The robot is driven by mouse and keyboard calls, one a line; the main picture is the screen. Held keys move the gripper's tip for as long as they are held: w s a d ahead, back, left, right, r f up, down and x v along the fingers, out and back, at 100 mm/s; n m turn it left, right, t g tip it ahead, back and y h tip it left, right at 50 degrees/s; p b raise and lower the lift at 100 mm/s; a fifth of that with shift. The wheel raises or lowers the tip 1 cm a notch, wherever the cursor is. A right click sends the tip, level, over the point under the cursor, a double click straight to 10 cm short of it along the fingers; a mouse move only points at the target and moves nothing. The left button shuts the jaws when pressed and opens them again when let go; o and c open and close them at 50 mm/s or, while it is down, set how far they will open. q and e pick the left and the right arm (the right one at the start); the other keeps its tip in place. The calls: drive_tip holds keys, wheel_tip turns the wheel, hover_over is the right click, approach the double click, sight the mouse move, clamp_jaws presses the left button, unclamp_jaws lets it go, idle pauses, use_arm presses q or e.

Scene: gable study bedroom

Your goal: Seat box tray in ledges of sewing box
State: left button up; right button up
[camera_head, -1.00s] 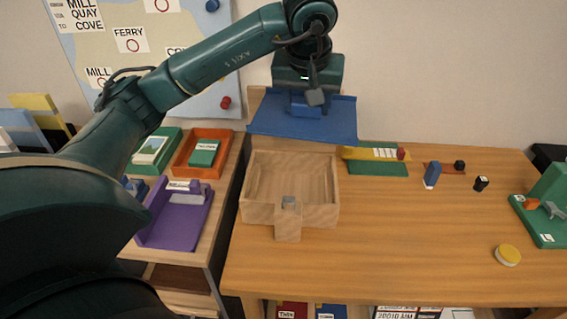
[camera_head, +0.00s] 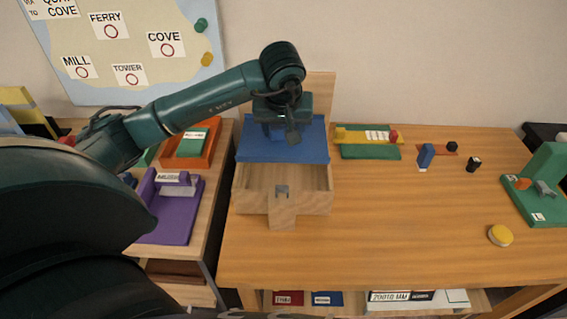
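The wooden sewing box (camera_head: 300,203) stands open on the desk's left part, its lid (camera_head: 322,95) upright behind it. The blue box tray (camera_head: 308,150) lies over the back part of the box opening. The front part of the opening is uncovered. I cannot tell whether the tray rests on the ledges, which are hidden. My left gripper (camera_head: 277,132) comes down over the tray's middle at a blue upright part, seemingly its handle. The fingertips are mostly hidden by the wrist, but the tray has moved with the gripper. My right gripper is not in view.
Right of the box are a green and yellow stand (camera_head: 368,141), a blue block (camera_head: 425,157), a yellow disc (camera_head: 500,235) and a green holder (camera_head: 540,190). Left, on a lower surface, are a purple tray (camera_head: 170,210) and an orange tray (camera_head: 195,150). The desk's middle is clear.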

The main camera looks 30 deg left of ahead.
use_arm(q)
wheel_tip(320, 180, down, 11)
drive_tip(key=shift+r, duration=0.1)
idle(0.3)
drive_tip(key=shift+f, duration=0.2)
drive_tip(key=o, duration=1.1)
drive_tip(key=shift+c, duration=0.2)
